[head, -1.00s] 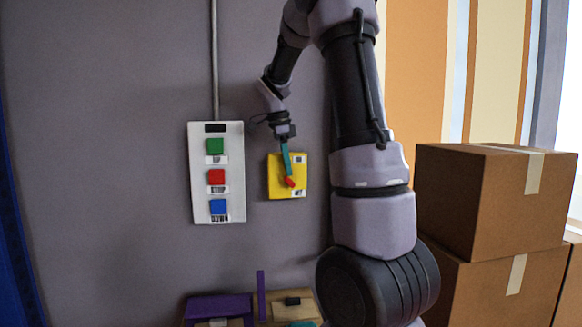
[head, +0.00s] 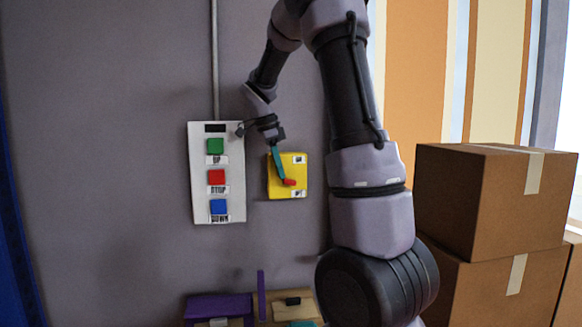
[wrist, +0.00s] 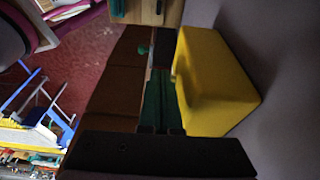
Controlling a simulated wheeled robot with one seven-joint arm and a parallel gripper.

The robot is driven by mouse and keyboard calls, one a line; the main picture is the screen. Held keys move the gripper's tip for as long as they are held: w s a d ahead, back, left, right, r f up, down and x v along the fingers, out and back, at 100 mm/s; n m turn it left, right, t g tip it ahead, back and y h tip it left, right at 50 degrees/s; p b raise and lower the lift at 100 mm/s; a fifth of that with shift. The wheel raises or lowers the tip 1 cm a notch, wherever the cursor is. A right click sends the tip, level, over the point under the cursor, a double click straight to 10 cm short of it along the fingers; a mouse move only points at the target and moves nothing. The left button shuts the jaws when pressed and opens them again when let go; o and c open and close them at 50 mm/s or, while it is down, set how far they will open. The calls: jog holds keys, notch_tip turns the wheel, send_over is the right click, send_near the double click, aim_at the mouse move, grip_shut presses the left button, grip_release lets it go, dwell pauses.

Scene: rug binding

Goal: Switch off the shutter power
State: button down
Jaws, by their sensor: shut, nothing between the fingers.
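The yellow switch box (head: 273,188) is mounted on the grey wall, right of the button panel. Its short red handle (head: 290,182) lies about level near the middle of the box. Small labels sit at the box's upper right and lower right; I cannot read them. My gripper (head: 282,177) is shut, with its teal fingers slanting down to the right across the box front. The fingertips are at the handle's left end and look to touch it. In the wrist view the yellow box (wrist: 215,85) is right beside the teal fingers (wrist: 155,100); the handle is not clearly seen there.
A white panel (head: 200,168) with green UP, red STOP and blue DOWN buttons is just left. Stacked cardboard boxes (head: 480,205) stand at the right. A purple box (head: 218,307) and small items sit below, by the wall.

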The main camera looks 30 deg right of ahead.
jog(key=shift+w+a+f, duration=0.25)
jog(key=shift+a+f, duration=0.55)
jog(key=shift+f, duration=0.25)
jog(key=shift+s, duration=0.1)
dwell(0.7)
jog(key=v, duration=1.1)
jog(key=shift+f, duration=0.1)
